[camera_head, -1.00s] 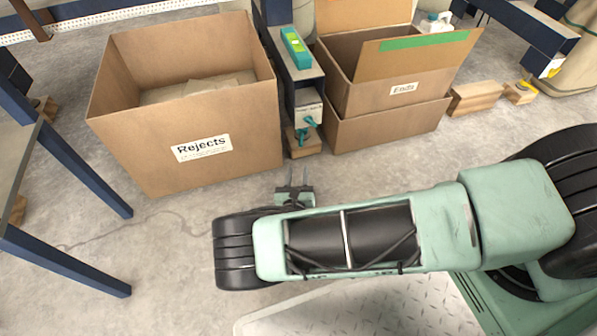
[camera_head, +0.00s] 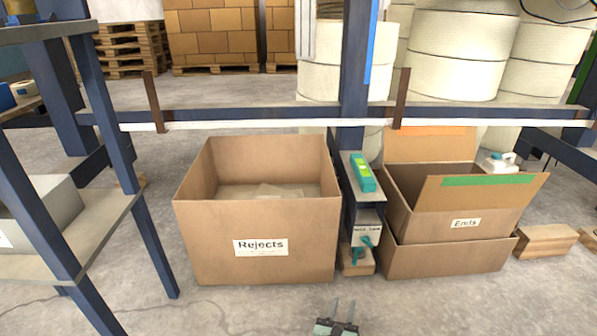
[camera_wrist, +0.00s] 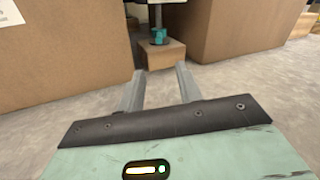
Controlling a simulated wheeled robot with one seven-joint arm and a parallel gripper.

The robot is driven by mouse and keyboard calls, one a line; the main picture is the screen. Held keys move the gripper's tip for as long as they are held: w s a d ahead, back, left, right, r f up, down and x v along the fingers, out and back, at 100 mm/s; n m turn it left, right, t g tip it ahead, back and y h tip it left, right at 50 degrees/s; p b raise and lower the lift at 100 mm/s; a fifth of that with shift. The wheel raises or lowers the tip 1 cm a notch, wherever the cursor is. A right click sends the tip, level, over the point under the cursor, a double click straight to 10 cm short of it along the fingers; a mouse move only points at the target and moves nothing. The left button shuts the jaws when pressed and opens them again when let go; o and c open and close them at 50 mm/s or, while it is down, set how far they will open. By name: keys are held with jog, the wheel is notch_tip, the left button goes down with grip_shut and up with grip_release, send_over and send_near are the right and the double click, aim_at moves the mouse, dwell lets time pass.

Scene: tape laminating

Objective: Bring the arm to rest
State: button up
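My gripper (camera_head: 343,312) shows at the bottom edge of the head view, over bare floor in front of the boxes. In the wrist view, my gripper (camera_wrist: 159,88) has its two fingers apart with nothing between them. Beyond the fingertips there is floor and a wooden block (camera_wrist: 163,55) under a post. The rest of my arm is below the head view and hidden from it.
A cardboard box labelled Rejects (camera_head: 210,255) stands left of a blue post (camera_head: 352,80). An open box labelled Ends (camera_head: 440,258) stands right of it. A blue-legged table (camera_head: 110,225) is at the left. Bare floor lies in front.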

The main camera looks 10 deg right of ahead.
jog(key=s+a+r+m+g+y+p, duration=0.1)
jog(key=s+r+m+g+y+p, duration=0.55)
jog(key=r, duration=1.25)
jog(key=s+a+r+m+g+h+p, duration=0.1)
jog(key=s+r+m+g+p, duration=0.25)
jog(key=s+r+m, duration=1.1)
jog(key=s+a+r+m+g+y+p, duration=0.2)
jog(key=s+r+m+g+y+p, duration=0.25)
jog(key=r, duration=1.75)
notch_tip(320, 180, up, 38)
jog(key=g+h+p, duration=0.1)
jog(key=p, duration=3.7)
jog(key=shift+s+d+r+g+h, duration=0.15)
jog(key=shift+s+d+g+h, duration=0.1)
jog(key=shift+g+h, duration=0.1)
